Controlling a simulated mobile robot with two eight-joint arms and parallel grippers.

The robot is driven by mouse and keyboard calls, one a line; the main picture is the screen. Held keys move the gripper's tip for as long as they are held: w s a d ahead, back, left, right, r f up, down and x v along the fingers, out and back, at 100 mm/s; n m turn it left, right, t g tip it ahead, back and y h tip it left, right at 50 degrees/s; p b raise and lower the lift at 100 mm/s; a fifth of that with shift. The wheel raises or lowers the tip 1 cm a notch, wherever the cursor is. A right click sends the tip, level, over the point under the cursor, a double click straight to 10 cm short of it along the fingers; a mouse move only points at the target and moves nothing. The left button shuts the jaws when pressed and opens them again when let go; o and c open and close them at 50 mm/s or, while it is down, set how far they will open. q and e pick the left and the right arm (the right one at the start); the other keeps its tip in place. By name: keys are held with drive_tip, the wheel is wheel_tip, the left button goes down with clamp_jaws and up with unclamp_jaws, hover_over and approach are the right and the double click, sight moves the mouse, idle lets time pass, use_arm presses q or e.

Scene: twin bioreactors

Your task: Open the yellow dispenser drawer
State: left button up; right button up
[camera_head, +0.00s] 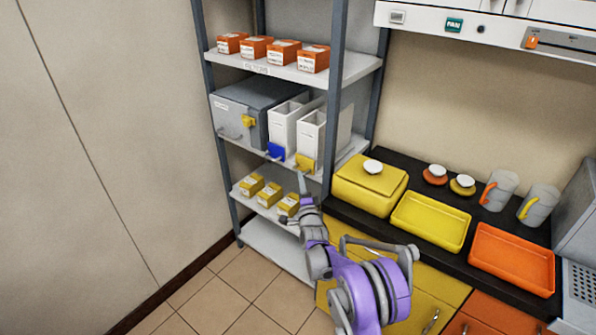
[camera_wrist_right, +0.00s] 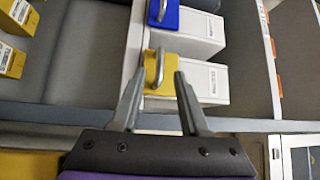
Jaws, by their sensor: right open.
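The yellow dispenser drawer (camera_head: 305,163) is the yellow front at the foot of a white dispenser (camera_head: 312,133) on the middle shelf. In the right wrist view the yellow drawer front (camera_wrist_right: 170,68) carries a metal loop handle (camera_wrist_right: 158,66) and looks closed. My right gripper (camera_head: 302,183) reaches up to it from below. In the wrist view its fingers (camera_wrist_right: 160,74) are open, one on each side of the handle's near end. I cannot tell whether they touch it. My left gripper is not in view.
A second white dispenser with a blue drawer (camera_head: 275,151) stands to the left, beside a grey box (camera_head: 238,108). Small yellow boxes (camera_head: 269,194) sit on the shelf below. A rack post (camera_head: 335,90) is close on the right, then a counter with a yellow tray (camera_head: 431,222).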

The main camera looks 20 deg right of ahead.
sight(304, 164)
drive_tip(key=w, duration=0.5)
drive_tip(key=shift+w+d+r+p, duration=0.3)
drive_tip(key=shift+w+p, duration=0.05)
clamp_jaws()
drive_tip(key=shift+r, duration=0.15)
idle(0.9)
